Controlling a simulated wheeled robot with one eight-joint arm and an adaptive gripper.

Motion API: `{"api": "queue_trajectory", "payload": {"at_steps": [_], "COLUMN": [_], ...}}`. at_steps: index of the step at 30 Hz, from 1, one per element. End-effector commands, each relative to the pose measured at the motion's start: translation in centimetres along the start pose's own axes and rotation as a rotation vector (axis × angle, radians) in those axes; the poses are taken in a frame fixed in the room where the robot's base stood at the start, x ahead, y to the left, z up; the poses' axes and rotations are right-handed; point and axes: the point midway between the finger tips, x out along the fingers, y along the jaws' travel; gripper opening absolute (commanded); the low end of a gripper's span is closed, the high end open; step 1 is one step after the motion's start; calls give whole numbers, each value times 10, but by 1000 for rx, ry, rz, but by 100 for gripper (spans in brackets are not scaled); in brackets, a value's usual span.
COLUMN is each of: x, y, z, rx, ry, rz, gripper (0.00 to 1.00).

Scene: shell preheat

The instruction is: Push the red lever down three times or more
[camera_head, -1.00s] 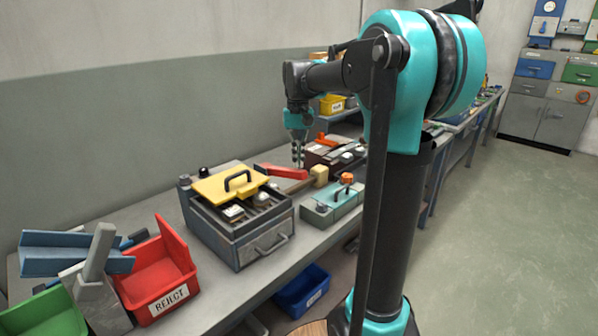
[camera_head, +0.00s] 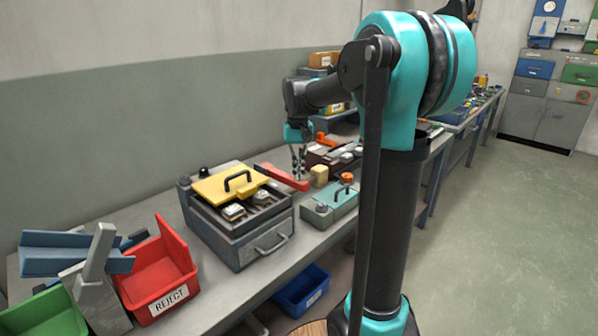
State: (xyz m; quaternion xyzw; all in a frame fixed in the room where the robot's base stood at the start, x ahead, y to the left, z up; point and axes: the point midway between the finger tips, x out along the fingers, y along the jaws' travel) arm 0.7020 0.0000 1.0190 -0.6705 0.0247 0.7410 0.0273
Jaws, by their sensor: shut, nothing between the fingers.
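The red lever (camera_head: 282,177) is a bar on the workbench, right of the box with the yellow lid, sloping down to the right. My gripper (camera_head: 300,176) points down at the lever's right end, with its fingertips at or just beside it. Contact cannot be made out at this size. The gripper is shut and holds nothing. The lever's mount is partly hidden behind the box.
The grey box with a yellow lid (camera_head: 229,184) stands left of the lever. A tan block (camera_head: 319,176) and a teal box (camera_head: 330,207) are close on the right. A red REJECT bin (camera_head: 157,268) stands at the front left. The wall is behind.

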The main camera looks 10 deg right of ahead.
Motion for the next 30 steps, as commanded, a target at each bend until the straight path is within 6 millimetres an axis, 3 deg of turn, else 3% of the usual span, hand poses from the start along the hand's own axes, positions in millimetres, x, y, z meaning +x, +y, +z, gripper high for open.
{"api": "queue_trajectory", "payload": {"at_steps": [12,22,26,30], "x": [-13,-17,-32,-59], "y": [0,0,0,0], "z": [-30,-29,-29,-29], "rx": [1,0,0,0], "ry": [1,0,0,0], "rz": [0,0,0,0], "gripper": [0,0,0,0]}}
